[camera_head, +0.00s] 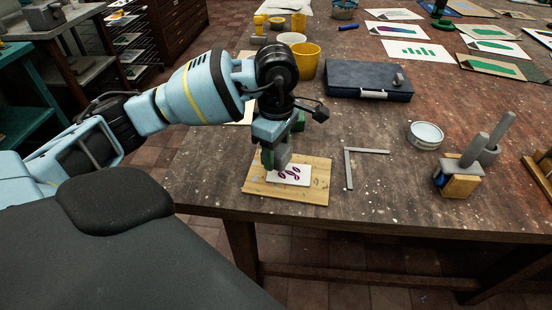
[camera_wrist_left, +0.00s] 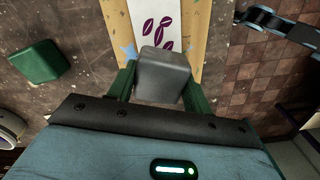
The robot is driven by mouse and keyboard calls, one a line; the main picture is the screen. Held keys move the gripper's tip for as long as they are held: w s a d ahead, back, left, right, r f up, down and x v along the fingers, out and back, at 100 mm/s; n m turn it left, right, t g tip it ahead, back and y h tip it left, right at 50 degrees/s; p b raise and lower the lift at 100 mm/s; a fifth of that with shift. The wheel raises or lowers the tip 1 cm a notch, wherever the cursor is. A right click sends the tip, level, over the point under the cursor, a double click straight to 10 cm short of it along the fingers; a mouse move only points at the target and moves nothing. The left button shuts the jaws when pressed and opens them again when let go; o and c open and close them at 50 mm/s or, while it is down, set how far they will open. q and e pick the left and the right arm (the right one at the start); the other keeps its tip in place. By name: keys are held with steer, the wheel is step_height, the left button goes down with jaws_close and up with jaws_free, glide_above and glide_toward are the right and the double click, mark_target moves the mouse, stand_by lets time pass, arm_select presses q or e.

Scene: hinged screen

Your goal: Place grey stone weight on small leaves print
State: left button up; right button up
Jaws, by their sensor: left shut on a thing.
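The grey stone weight (camera_wrist_left: 163,75) is a small rounded block between the green fingers of my left gripper (camera_wrist_left: 157,92), which is shut on it. In the head view my left gripper (camera_head: 272,152) points down with the weight (camera_head: 284,158) over the far part of the small leaves print (camera_head: 290,176). The print is a white card with purple leaves, lying on a wooden board (camera_head: 315,190); it also shows in the left wrist view (camera_wrist_left: 158,18). The weight hides part of the card, and I cannot tell whether they touch. My right gripper is not in view.
A grey metal square (camera_head: 348,168) lies right of the board. A dark blue case (camera_head: 368,80) and a yellow mug (camera_head: 306,60) are behind. The table's front edge is close to the board.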

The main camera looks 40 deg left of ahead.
mark_target(276, 161)
arm_select(q)
steer(key=shift+s+f, duration=0.1)
steer(key=shift+f, duration=1.35)
steer(key=shift+f, duration=0.1)
steer(key=shift+f, duration=0.1)
steer(key=o, duration=1.2)
step_height(276, 161, up, 12)
steer(key=shift+r+p, duration=0.2)
steer(key=shift+p, duration=0.15)
